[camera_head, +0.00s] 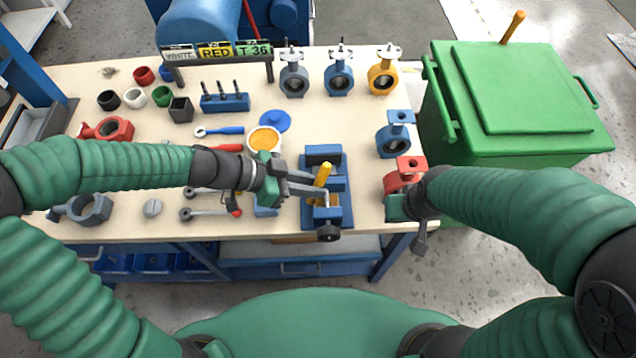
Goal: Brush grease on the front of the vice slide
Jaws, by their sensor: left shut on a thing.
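The blue vice (341,214) stands at the front of the bench, with a dark screw knob at its near end. My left gripper (318,189) reaches in from the left over the vice and is shut on a brush with a yellow handle (323,174). The brush is tilted, and its lower end is over or at the vice slide. Whether the bristles touch the slide I cannot tell. An open tin of orange-yellow grease (264,139) stands behind and left of the vice, with its blue lid (275,121) beside it. My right gripper (420,235) hangs by the bench's front right edge, its jaws unclear.
Red and blue valves (395,141) stand right of the vice, close to my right arm. Several valves (339,75) stand at the back. Wrenches (205,212) and loose parts lie to the left. A green bin (520,100) stands right of the bench.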

